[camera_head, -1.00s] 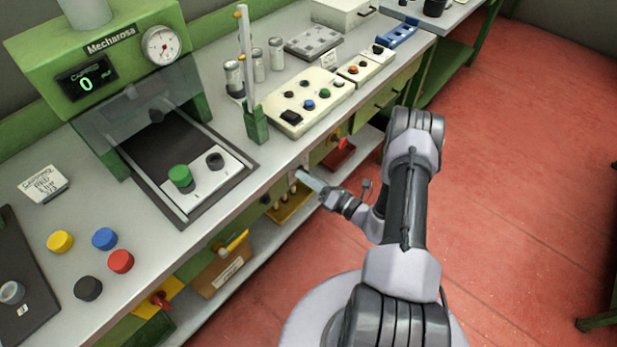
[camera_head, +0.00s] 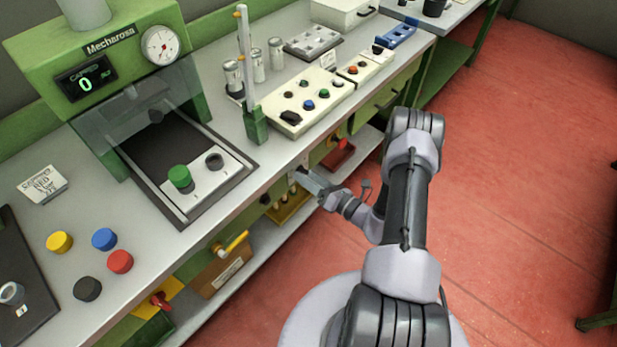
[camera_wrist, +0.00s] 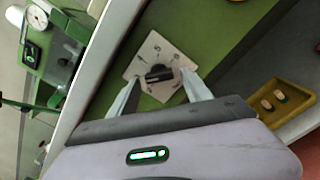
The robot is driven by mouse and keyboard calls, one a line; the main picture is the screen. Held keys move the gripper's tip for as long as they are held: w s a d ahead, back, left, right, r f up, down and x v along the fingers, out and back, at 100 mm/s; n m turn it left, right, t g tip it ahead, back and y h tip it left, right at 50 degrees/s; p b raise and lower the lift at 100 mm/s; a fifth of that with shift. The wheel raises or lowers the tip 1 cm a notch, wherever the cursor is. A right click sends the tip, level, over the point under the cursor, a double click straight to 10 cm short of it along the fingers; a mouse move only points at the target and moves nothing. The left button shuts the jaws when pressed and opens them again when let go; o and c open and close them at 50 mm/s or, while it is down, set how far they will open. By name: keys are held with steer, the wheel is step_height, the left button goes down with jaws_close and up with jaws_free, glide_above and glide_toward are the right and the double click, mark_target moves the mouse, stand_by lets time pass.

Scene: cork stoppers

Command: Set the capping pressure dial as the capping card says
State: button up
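The pressure dial is a black knob (camera_wrist: 158,73) on a square white plate (camera_wrist: 150,52) with several marks, on the green bench front in the wrist view. The marks are too small to read surely. My gripper (camera_wrist: 160,76) is open, with one finger on each side of the knob; I cannot tell if they touch it. In the head view my gripper (camera_head: 304,179) is at the bench's front edge and the knob is hidden.
The capping machine (camera_head: 115,75) stands on the bench, with a gauge (camera_head: 160,45) and a display reading 0. Coloured caps lie at the left. A yellow handle (camera_head: 235,243) and a red knob (camera_head: 160,300) stick out of the bench front. A yellow tray (camera_wrist: 280,105) is nearby.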

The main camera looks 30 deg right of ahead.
steer(key=p+v, duration=0.4)
steer(key=v, duration=1.3)
steer(key=shift+s, duration=0.2)
steer(key=shift+r, duration=0.1)
